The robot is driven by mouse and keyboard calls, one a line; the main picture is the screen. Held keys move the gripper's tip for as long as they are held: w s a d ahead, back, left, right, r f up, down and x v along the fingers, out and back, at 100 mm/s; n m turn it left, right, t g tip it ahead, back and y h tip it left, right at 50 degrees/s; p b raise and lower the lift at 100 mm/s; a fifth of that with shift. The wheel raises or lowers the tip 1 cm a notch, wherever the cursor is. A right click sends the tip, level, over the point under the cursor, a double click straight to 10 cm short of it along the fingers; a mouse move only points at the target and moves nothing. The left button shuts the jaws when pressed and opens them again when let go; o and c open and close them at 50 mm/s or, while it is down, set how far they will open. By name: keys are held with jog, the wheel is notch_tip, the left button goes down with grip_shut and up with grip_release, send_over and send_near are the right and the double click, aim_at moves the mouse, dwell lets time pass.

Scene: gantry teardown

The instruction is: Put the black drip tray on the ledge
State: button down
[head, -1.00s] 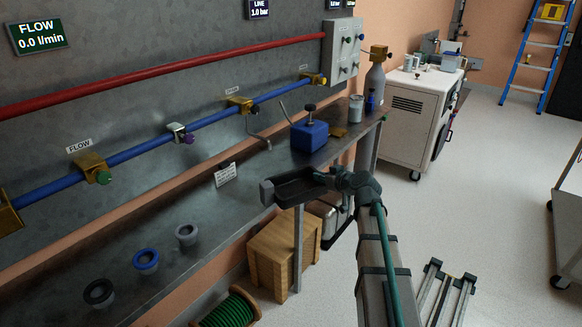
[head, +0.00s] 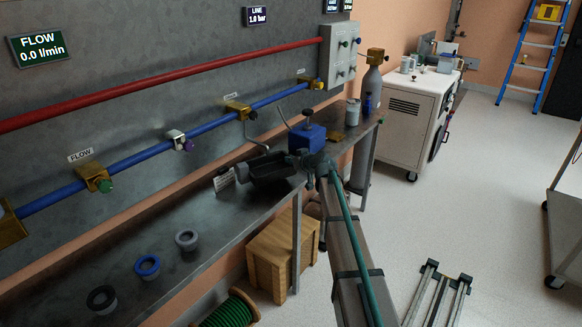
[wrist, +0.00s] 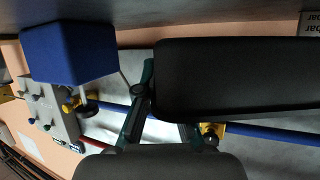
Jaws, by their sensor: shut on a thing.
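The black drip tray (head: 272,168) is held over the grey metal ledge (head: 215,217), just left of the blue box-like clamp. Whether its underside touches the ledge cannot be told. My gripper (head: 311,166) is shut on the tray's right end, and my arm reaches up from the lower right. In the wrist view the tray (wrist: 235,78) is a large dark block at right, and the green fingers of my gripper (wrist: 165,118) show beside it. The exact grip contact is partly hidden.
The blue block with a black knob (head: 307,138) stands close to the tray's right. Several ring cups, including a blue one (head: 147,266), stand on the nearer ledge, with bare room between.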

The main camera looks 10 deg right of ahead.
jog(key=shift+f, duration=1.65)
jog(key=shift+f, duration=0.2)
jog(key=c, duration=1.3)
grip_release()
jog(key=shift+r, duration=0.15)
